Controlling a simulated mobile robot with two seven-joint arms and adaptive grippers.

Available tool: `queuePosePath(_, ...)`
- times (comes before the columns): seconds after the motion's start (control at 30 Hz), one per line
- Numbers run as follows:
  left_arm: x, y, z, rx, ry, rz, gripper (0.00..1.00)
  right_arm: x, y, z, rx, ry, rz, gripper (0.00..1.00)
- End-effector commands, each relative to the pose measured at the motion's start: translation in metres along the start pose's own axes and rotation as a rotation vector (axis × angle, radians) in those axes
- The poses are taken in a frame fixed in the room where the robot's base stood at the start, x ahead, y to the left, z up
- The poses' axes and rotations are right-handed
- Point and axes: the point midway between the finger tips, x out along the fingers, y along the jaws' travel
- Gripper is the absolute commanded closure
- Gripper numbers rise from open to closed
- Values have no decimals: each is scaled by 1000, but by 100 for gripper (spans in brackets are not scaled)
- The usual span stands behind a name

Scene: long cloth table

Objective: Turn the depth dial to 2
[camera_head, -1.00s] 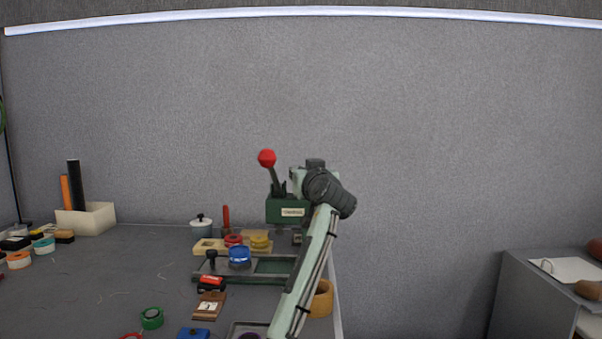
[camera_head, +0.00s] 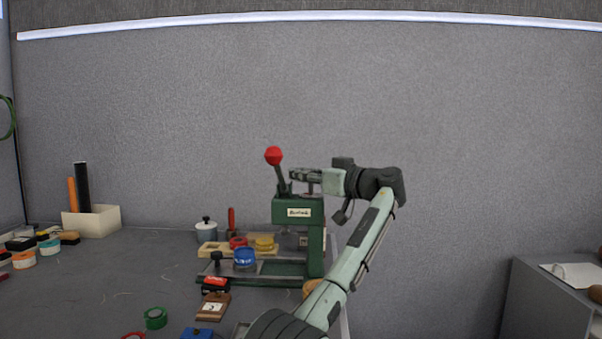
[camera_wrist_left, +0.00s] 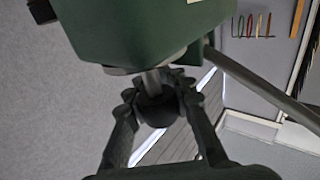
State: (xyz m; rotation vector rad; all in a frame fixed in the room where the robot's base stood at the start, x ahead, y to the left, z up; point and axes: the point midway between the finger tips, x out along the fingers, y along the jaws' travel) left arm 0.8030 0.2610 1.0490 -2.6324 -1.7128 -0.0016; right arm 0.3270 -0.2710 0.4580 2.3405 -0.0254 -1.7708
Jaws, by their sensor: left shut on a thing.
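The green press (camera_head: 298,210) stands at the right end of the table, with a white label on its front and a red-knobbed lever (camera_head: 273,156) rising at its left. My left gripper (camera_head: 306,176) reaches in level from the right, just above the press head. In the left wrist view, its two fingers (camera_wrist_left: 156,98) are closed around a dark round knob (camera_wrist_left: 156,113) at the end of a metal shaft from the green body. This looks like the depth dial. Its marks and setting cannot be read. My right gripper is not in view.
A blue jar (camera_head: 244,258) sits at the press base. A wooden board (camera_head: 208,249) with red and yellow rolls is behind it. A green tape roll (camera_head: 156,318) and a wood-backed tag (camera_head: 213,307) lie in front. A grey cabinet (camera_head: 545,300) stands at the far right.

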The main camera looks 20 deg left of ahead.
Motion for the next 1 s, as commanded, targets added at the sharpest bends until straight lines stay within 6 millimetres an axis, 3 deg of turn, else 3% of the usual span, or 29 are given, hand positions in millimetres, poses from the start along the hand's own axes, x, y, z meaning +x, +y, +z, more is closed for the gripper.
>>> queuePosePath(0.3, 0, -3, 0, 1, -1, -81, 100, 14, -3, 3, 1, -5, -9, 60)
queuePosePath(0.73, 0, -4, 0, -1, -2, -88, 100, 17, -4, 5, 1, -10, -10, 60)
queuePosePath(0.77, 0, -4, 0, -1, -2, -88, 80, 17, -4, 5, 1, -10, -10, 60)
queuePosePath(0.93, 0, -3, 0, 0, -2, -87, 59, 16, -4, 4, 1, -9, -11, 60)
queuePosePath(1.0, 0, -3, 0, 0, -2, -87, 57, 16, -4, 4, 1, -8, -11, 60)
